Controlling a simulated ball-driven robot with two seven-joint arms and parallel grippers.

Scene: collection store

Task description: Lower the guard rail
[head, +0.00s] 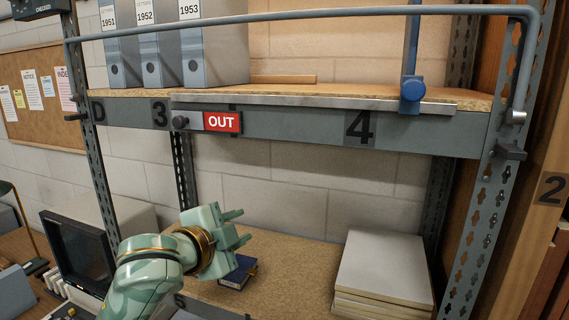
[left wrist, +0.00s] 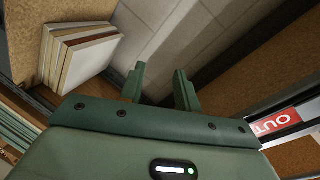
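The guard rail (head: 300,14) is a grey-blue bar in the head view. It runs across the front of the upper shelf, above the board, and bends down at its right end to a pivot (head: 516,117) on the right post. My left gripper (head: 240,227) is in front of the space below the upper shelf, well below the rail and apart from it. Its two fingers are spread with nothing between them. They also show in the left wrist view (left wrist: 160,82), open and empty. My right gripper is not in view.
Below are a blue book (head: 238,273) and stacked white-topped volumes (head: 385,265). A dark monitor (head: 78,250) stands left.

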